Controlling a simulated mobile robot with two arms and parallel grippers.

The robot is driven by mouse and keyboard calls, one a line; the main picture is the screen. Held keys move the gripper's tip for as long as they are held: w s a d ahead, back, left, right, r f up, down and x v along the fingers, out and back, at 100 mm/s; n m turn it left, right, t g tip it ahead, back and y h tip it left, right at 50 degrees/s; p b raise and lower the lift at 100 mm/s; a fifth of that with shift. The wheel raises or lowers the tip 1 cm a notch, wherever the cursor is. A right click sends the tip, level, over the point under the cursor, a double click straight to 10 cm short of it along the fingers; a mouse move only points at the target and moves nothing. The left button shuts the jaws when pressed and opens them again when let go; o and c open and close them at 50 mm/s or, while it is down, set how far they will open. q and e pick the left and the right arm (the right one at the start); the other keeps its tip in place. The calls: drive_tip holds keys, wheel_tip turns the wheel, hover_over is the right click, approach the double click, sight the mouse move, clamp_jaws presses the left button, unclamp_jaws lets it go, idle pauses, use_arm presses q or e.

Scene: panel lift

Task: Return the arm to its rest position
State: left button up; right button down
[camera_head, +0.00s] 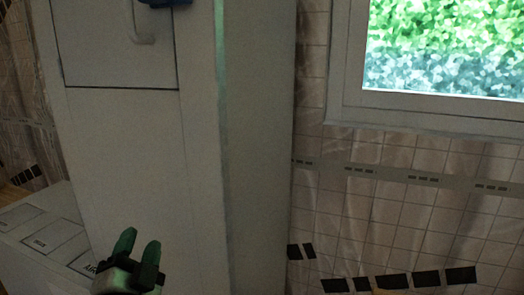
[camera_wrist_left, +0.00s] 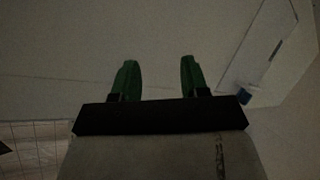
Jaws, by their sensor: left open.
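My left gripper (camera_head: 138,250) is at the lower left of the head view, in front of a tall pale cabinet (camera_head: 140,160). Its two green fingers stand apart with nothing between them. In the left wrist view the gripper (camera_wrist_left: 158,80) also shows two spread green fingers, with a plain pale surface beyond them. Whether the fingers touch that surface I cannot tell. My right gripper is in neither view.
The cabinet has a square panel (camera_head: 115,45) with a pale hook-like handle (camera_head: 141,28) near the top. A low white box with marked lids (camera_head: 50,240) stands at the lower left. A tiled wall (camera_head: 400,215) and bright window (camera_head: 445,50) are at the right.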

use_arm(q)
drive_tip(key=s+a+f+n+g, duration=0.1)
drive_tip(key=s+f+n+g, duration=0.15)
drive_tip(key=f, duration=0.45)
drive_tip(key=s+a+f+n+g, duration=0.1)
drive_tip(key=s+f+n+g, duration=0.1)
drive_tip(key=f+g, duration=0.3)
drive_tip(key=s+d+f+n+g+h, duration=0.3)
drive_tip(key=s+f+g, duration=0.7)
drive_tip(key=s+f, duration=0.85)
wheel_tip(320, 180, down, 26)
drive_tip(key=s+g+y+b, duration=0.1)
drive_tip(key=g, duration=0.1)
drive_tip(key=s+a+f+g+b, duration=0.1)
drive_tip(key=s+a+f, duration=0.2)
drive_tip(key=s+f, duration=1.3)
wheel_tip(320, 180, down, 2)
drive_tip(key=shift+s+f, duration=0.1)
drive_tip(key=shift+s, duration=0.25)
